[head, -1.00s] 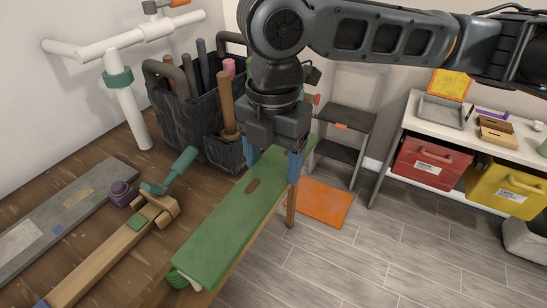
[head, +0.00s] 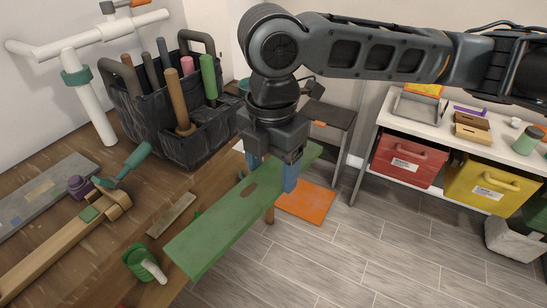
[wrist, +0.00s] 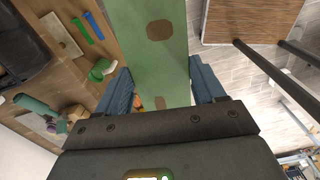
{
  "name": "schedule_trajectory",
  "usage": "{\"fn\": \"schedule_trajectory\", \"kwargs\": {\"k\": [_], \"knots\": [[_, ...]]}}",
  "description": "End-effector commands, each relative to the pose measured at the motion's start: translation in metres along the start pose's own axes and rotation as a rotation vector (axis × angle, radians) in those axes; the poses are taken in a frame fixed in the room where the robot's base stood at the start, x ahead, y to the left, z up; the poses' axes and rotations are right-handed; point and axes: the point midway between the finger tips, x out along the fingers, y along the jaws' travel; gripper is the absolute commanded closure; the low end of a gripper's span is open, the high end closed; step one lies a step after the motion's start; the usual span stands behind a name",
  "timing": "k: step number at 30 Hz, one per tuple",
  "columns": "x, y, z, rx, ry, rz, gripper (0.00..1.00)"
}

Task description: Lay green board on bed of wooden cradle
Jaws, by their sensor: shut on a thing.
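The green board (head: 222,222) is a long flat plank with a dark oval spot near its middle. My gripper (head: 273,174) is shut on it, with blue fingers on its two long edges. The board is held over the right edge of the workbench, its near end pointing at the lower left. In the wrist view the board (wrist: 160,65) runs up between my fingers (wrist: 163,92). I cannot make out a wooden cradle for certain in either view.
The wooden workbench (head: 95,260) holds a dark tool bag (head: 150,130), a wooden clamp (head: 60,240) and a green roll (head: 138,262) close to the board. A white shelf (head: 440,117) with red (head: 410,158) and yellow (head: 490,188) bins stands right.

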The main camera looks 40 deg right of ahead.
Motion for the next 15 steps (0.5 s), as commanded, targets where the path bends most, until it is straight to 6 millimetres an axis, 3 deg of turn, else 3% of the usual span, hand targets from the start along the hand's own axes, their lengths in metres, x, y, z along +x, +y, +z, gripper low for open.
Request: {"fn": "schedule_trajectory", "kwargs": {"k": [8,15], "knots": [[0.043,0.007,0.006,0.27,0.004,-0.003,0.71],[0.104,0.017,0.013,0.653,0.005,-0.007,0.71]]}}
